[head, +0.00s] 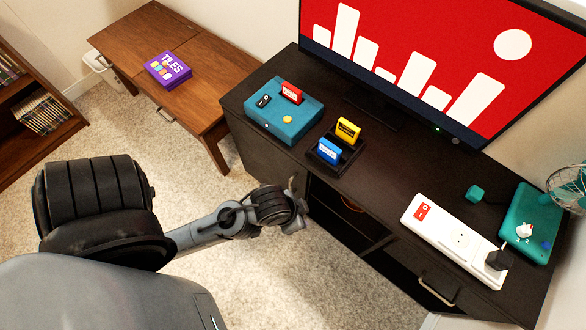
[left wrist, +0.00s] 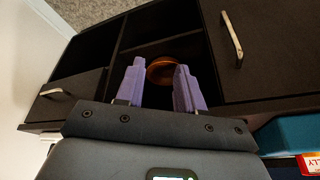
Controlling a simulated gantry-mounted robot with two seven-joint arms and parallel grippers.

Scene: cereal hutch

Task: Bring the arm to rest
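My left arm reaches in from the left in the head view, and its wrist end (head: 290,212) hangs in front of the black cabinet. Its fingers cannot be made out there. In the left wrist view my left gripper (left wrist: 159,68) has two purple fingers spread apart with nothing held between them. It faces the cabinet's open shelf bays. An amber bowl (left wrist: 162,70) sits inside a bay, beyond the fingers and apart from them; part of its rim shows in the head view (head: 351,203). My right gripper is in neither view.
The black cabinet (head: 240,105) carries a TV (head: 420,60), a teal console (head: 262,118), a cartridge holder (head: 322,160), a white power strip (head: 440,232) and a teal box (head: 522,238). A wooden bench (head: 140,38) holds a purple box (head: 168,70). Carpet (head: 190,180) is clear.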

